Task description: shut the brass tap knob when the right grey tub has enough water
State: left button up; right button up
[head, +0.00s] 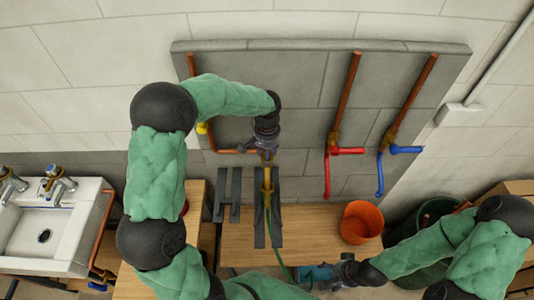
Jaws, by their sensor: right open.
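A yellow-brass fitting (267,181) stands below the copper pipe's end on the grey backboard, with a thin green hose running down from it. My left gripper (267,152) points down just above this fitting; whether its fingers touch it or are closed cannot be told. A yellow knob-like part (201,128) shows partly behind my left arm. I cannot tell which part is the tap knob. My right gripper (332,276) is open, low at the front beside a teal object (318,272). No grey tub or water level can be made out.
Grey upright bars (228,196) stand at the wooden bench (310,222). An orange bucket (361,222) sits on its right. A dark green bin (435,211) stands farther right. Red (327,172) and blue taps (380,172) hang on the backboard. A white sink (45,233) is at left.

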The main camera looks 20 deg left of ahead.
pick_arm(q)
jog(key=shift+f+m, duration=0.1)
jog(key=shift+m, duration=0.4)
jog(key=o, duration=1.1)
jog(key=shift+o, duration=0.2)
notch_tip(320, 180, up, 12)
dwell(0.3)
